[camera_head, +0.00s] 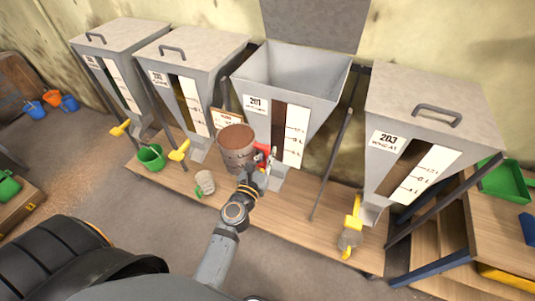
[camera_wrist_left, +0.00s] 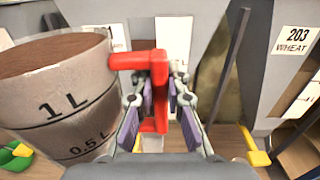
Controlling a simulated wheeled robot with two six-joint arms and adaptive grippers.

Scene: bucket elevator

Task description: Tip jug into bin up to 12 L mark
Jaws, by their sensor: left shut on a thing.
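The jug (camera_head: 237,158) is a grey measuring jug with a red handle, filled near its rim with brown material. In the left wrist view the jug (camera_wrist_left: 70,105) stands about upright and shows 1 L and 0.5 L marks. My left gripper (camera_head: 262,168) is shut on the red handle (camera_wrist_left: 160,62). The jug is held in front of the lower left of bin 201 (camera_head: 300,72), below its rim. That bin's lid is up and its top is open. Its front window has a white scale (camera_head: 292,135), whose numbers are too small to read surely. My right gripper is not in view.
Bin 203 (camera_head: 432,90) stands to the right, lid closed, with a yellow-handled outlet. Two more closed bins stand left. A white cup (camera_head: 205,183) and green bucket (camera_head: 152,157) are on the wooden bench (camera_head: 290,213). Slanted bin legs flank bin 201.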

